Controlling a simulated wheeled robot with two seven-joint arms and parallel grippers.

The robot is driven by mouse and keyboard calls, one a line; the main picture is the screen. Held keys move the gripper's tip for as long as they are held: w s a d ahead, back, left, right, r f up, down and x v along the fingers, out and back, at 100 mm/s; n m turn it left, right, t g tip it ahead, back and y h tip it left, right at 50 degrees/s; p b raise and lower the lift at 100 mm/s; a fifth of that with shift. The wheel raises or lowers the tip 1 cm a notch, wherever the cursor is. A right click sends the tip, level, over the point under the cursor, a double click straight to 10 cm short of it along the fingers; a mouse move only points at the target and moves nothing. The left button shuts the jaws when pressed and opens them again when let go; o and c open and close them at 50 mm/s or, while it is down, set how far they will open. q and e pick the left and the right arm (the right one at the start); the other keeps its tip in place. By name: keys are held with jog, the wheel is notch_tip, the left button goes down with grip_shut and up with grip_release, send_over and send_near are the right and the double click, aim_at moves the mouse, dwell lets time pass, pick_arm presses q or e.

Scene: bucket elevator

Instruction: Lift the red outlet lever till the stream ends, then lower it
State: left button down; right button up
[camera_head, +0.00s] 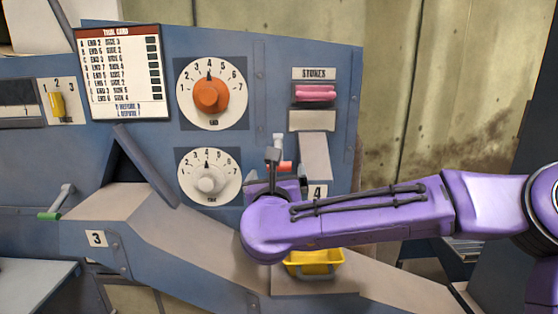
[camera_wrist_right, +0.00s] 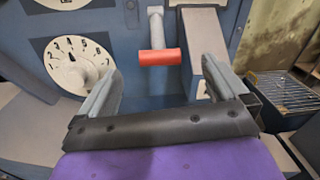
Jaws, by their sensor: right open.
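The red outlet lever (camera_head: 285,167) sticks out from the blue panel above the outlet marked 4, partly hidden by my right gripper in the head view. In the right wrist view its red grip (camera_wrist_right: 160,57) lies level at the end of a pale arm. My right gripper (camera_wrist_right: 158,80) is open and empty, with the red grip between and just beyond its fingers, apparently not touching. It also shows in the head view (camera_head: 274,165). A yellow bin (camera_head: 314,262) stands below my right arm. No stream can be made out. My left gripper is out of view.
An orange dial (camera_head: 210,95) and a white dial (camera_head: 208,182) are left of the lever. A pink-handled switch (camera_head: 315,94) is above it. A green-tipped lever (camera_head: 55,211) is at far left by outlet 3. A wire rack (camera_wrist_right: 281,92) lies right.

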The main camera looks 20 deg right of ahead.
jog(key=p+x, duration=0.3)
jog(key=x, duration=0.5)
jog(key=shift+w+d+f, duration=0.1)
jog(key=shift+w, duration=0.25)
jog(key=shift+w+f, duration=0.1)
jog(key=shift+w, duration=0.2)
